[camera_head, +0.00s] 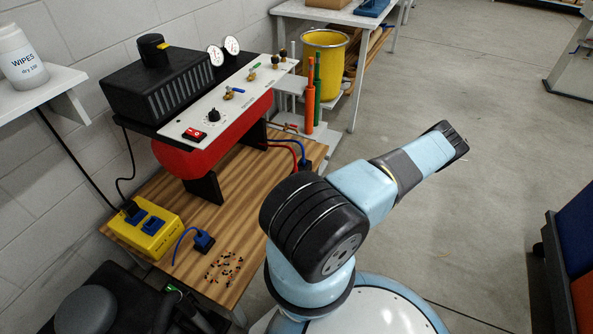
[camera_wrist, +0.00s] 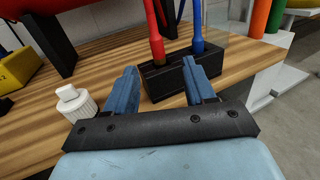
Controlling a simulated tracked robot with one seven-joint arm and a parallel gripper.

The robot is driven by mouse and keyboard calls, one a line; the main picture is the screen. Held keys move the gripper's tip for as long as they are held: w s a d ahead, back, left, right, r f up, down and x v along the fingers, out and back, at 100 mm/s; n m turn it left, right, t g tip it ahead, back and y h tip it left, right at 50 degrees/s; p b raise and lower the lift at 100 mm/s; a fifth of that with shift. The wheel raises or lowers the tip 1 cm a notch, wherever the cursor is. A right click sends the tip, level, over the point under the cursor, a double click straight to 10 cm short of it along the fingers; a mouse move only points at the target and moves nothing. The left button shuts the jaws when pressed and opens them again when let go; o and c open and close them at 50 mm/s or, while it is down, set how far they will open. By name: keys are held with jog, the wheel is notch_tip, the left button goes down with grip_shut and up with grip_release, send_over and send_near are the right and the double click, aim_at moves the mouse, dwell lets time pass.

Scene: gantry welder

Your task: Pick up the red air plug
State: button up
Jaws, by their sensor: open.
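The red air plug (camera_wrist: 155,42) stands upright in a small black block (camera_wrist: 172,82) on the wooden bench, in the upper middle of the wrist view. A blue plug (camera_wrist: 197,38) stands beside it to the right in the same block. My gripper (camera_wrist: 160,66) is open, its two blue fingers pointing toward the block, with nothing held between them. The red plug lies beyond the fingertips, between their lines. In the head view a red hose (camera_head: 284,144) and a blue hose (camera_head: 301,150) reach the block (camera_head: 305,166); my arm hides my gripper there.
A white ribbed cap (camera_wrist: 76,102) stands left of my left finger. In the head view, a red tank (camera_head: 180,158) under a control panel stands behind. Orange and green cylinders (camera_head: 310,100) stand beyond.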

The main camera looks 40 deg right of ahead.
jog(key=shift+w+a, duration=0.15)
jog(key=shift+w, duration=2.75)
jog(key=shift+w+a, duration=0.1)
jog(key=shift+w, duration=2.75)
grip_shut()
